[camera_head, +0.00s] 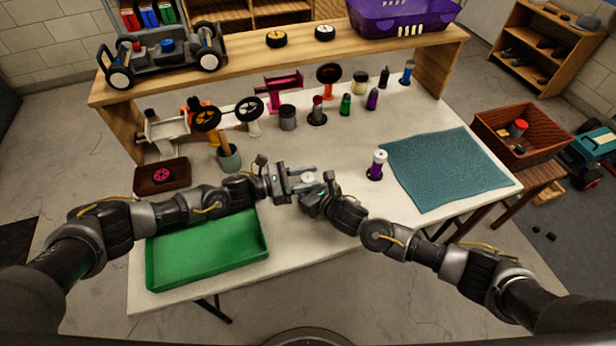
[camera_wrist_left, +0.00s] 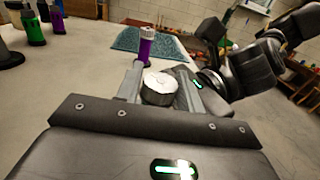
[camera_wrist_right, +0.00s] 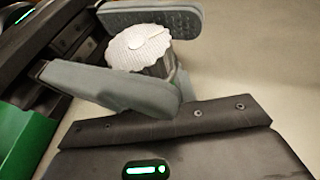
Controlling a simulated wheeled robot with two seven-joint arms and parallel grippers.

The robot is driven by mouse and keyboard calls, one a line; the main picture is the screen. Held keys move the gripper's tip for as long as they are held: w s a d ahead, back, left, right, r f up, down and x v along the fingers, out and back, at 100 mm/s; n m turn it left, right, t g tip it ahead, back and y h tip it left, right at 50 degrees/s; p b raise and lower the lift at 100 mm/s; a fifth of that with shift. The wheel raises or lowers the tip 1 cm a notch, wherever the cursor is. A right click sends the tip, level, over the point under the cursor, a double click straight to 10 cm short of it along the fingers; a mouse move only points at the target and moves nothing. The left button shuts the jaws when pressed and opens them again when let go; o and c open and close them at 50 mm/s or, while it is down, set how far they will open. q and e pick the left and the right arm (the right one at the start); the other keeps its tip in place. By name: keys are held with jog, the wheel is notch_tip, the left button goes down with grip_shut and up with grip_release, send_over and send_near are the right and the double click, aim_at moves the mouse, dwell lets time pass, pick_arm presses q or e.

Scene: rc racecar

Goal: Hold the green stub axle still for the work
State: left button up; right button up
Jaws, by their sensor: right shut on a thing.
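A short grey cylinder with a ridged silvery-white top (camera_head: 308,178) is between the grippers near the table's middle. It shows in the right wrist view (camera_wrist_right: 140,48), where my right gripper (camera_head: 318,190) is shut on its sides. My left gripper (camera_head: 297,181) has its fingers on either side of the cylinder in the left wrist view (camera_wrist_left: 158,88) and looks open.
A green tray (camera_head: 207,272) lies front left. A purple piece with white top (camera_head: 378,160) stands right of the grippers, beside a teal mat (camera_head: 478,187). Several coloured parts stand at the back, below a shelf with the car chassis (camera_head: 165,62).

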pick_arm(q)
jog(key=c, duration=0.5)
jog(key=shift+m+g, duration=0.3)
jog(key=shift+g, duration=0.1)
jog(key=m+g, duration=0.2)
jog(key=g, duration=0.2)
jog(key=shift+m, duration=0.3)
jog(key=shift+f+m+g, duration=0.1)
jog(key=shift+m+g, duration=1.4)
jog(key=shift+g, duration=0.9)
jog(key=shift+y, duration=0.3)
jog(key=o, duration=0.7)
